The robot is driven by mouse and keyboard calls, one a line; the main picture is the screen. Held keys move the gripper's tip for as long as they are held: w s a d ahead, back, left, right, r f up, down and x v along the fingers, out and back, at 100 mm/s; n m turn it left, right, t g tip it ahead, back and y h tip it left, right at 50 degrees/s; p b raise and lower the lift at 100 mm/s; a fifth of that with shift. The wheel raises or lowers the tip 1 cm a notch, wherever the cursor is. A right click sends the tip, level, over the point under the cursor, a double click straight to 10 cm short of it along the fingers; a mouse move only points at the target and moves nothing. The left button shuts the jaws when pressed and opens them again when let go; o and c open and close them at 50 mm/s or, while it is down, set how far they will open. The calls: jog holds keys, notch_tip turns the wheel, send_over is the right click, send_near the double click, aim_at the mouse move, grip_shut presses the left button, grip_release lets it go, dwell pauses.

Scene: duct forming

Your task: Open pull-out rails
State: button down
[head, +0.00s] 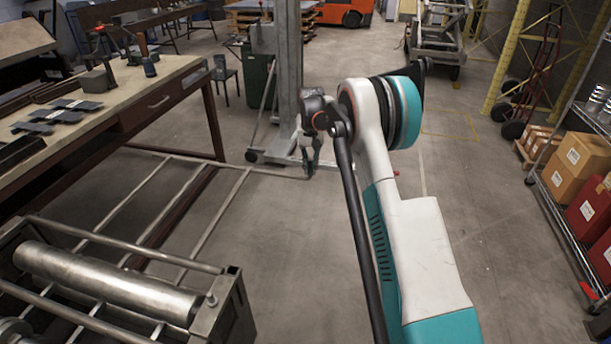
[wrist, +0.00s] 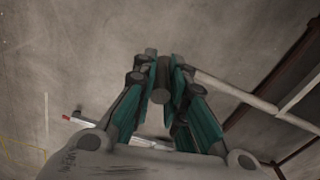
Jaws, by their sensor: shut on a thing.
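The pull-out rails (head: 214,225) are grey metal bars that extend from the roller machine at the lower left across the floor, passing beside and under the workbench. Their far cross bar (head: 243,168) runs right and ends in a bent tip. My gripper (head: 311,160) is at that tip, low over the floor in the middle of the head view. In the wrist view my gripper (wrist: 162,80) has its teal and dark fingers closed around the round upright end (wrist: 161,95) of the bar. The bar (wrist: 235,91) runs off to the right there. My arm hides part of the floor.
The roller machine (head: 105,283) stands at the lower left. A workbench (head: 130,105) with tools is at the left. A grey lifting column (head: 288,70) stands behind my gripper. Shelving with boxes (head: 580,160) lines the right. The floor between is clear.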

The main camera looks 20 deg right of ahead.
jog(key=w+d, duration=0.1)
jog(key=w, duration=0.1)
jog(key=w+d, duration=0.2)
jog(key=shift+w+d+r+p, duration=0.1)
jog(key=shift+w+p, duration=0.15)
jog(key=shift+p, duration=0.1)
jog(key=c, duration=1.6)
grip_release()
jog(key=shift+d, duration=0.1)
jog(key=shift+o, duration=0.2)
jog(key=shift+w, duration=0.1)
notch_tip(320, 180, up, 12)
